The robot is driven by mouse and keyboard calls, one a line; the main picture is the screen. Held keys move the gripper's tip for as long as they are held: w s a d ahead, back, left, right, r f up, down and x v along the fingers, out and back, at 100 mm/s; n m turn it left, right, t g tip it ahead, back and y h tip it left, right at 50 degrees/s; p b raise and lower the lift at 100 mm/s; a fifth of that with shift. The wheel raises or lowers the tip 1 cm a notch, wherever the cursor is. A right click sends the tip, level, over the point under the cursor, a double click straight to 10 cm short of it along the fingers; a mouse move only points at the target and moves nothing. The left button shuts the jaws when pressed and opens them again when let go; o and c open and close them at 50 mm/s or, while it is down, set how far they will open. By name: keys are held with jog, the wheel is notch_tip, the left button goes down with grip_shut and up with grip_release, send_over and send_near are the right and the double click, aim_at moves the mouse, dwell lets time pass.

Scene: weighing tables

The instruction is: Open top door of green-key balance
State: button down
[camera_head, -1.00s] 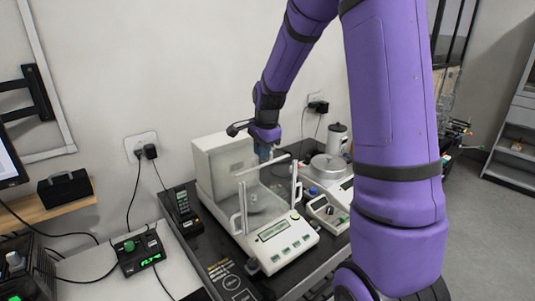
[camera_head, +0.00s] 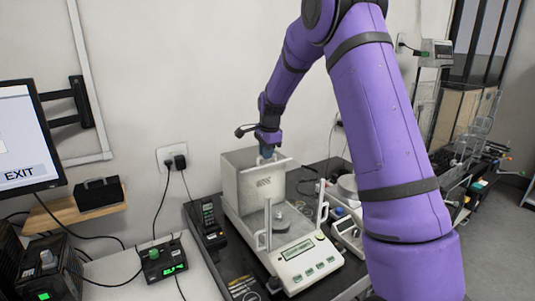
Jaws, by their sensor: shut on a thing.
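The green-key balance (camera_head: 300,258) is a white instrument with a small display and several green keys on its sloped front. Its boxy rear housing (camera_head: 240,185) stands behind the weighing chamber, and two upright white handles (camera_head: 268,226) rise at the chamber's sides. A round pan (camera_head: 279,217) shows inside. My gripper (camera_head: 267,154) points down at the top rear of the balance, shut on the top door handle (camera_head: 279,164), a pale bar. The fingertips are small and partly hidden. The top door stands back over the housing, and the chamber top looks open.
A dark handset (camera_head: 208,220) stands left of the balance. A second instrument (camera_head: 347,232) stands close on the right, partly behind my arm.

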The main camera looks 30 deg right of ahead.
jog(key=c, duration=1.2)
grip_release()
jog(key=shift+o, duration=0.2)
jog(key=shift+r, duration=0.1)
notch_tip(320, 180, up, 10)
jog(key=s, duration=0.2)
jog(key=shift+r, duration=0.25)
jog(key=shift+s, duration=0.15)
jog(key=s+a+r+n+t, duration=0.1)
jog(key=s+a+r+n, duration=0.2)
jog(key=s, duration=0.4)
jog(key=s+a+r+n, duration=0.3)
jog(key=s+r, duration=0.1)
jog(key=s, duration=0.3)
jog(key=s+a+r+n+t, duration=0.1)
jog(key=s+a+r+n, duration=0.15)
jog(key=s, duration=0.45)
jog(key=s+a+f+n, duration=0.1)
jog(key=s+n, duration=0.3)
jog(key=s, duration=0.5)
jog(key=s+a+f+n+t, duration=0.1)
jog(key=s+n, duration=0.4)
jog(key=s, duration=0.5)
jog(key=shift+s+a+f, duration=0.25)
jog(key=shift+a+f, duration=0.25)
jog(key=shift+a, duration=0.5)
